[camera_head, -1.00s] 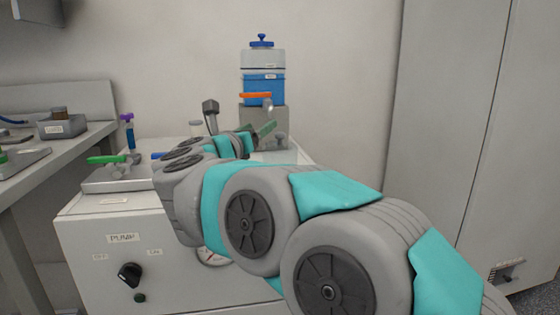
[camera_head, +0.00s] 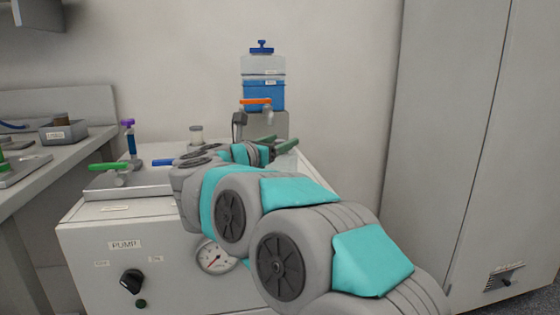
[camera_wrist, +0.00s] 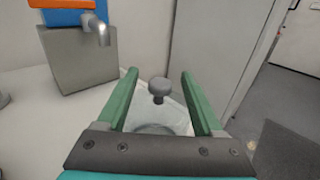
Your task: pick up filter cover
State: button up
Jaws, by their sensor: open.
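In the head view my gripper (camera_head: 279,146) is over the back right of the pump cabinet (camera_head: 185,262). The cover is not visible there, behind my arm.
A blue tank (camera_head: 264,92) with an orange-handled tap stands on a grey block (camera_head: 265,124) behind my gripper. A tall cabinet (camera_head: 445,140) stands right.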

jog(key=shift+w, duration=0.1)
grip_shut()
dwell(0.5)
dwell(0.9)
